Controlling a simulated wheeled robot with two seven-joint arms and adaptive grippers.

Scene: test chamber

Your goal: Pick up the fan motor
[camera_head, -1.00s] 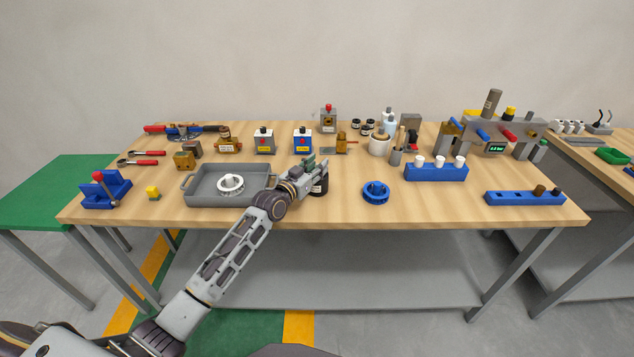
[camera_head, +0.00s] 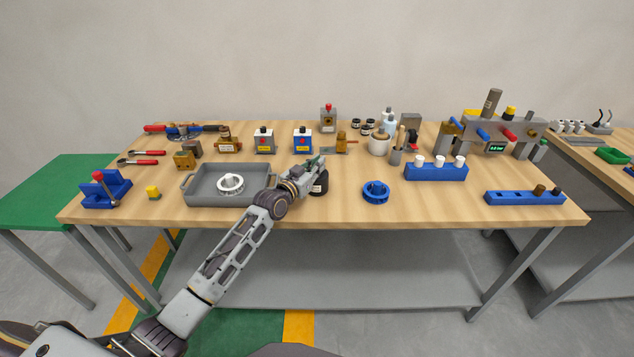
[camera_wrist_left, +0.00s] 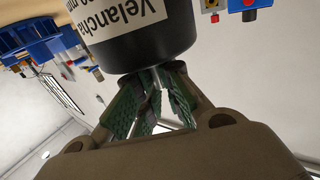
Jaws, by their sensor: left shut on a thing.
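The fan motor (camera_head: 321,184) is a short black cylinder with a white label. In the head view it stands on the table right of the grey tray, partly hidden by my left gripper (camera_head: 317,167). In the left wrist view the motor (camera_wrist_left: 145,40) fills the top middle, its label partly cut off. There the green-padded fingers of my left gripper (camera_wrist_left: 155,92) are close together at the motor's narrow end. The gripper is shut on the motor, and its exact contact is partly hidden. My right gripper is not in view.
The grey tray (camera_head: 197,201) with a white ring-shaped part (camera_head: 230,184) lies left of the motor. A blue round part (camera_head: 375,192) lies to the right. A blue block with white pegs (camera_head: 436,173) and labelled boxes stand behind. The table front between the blue parts is clear.

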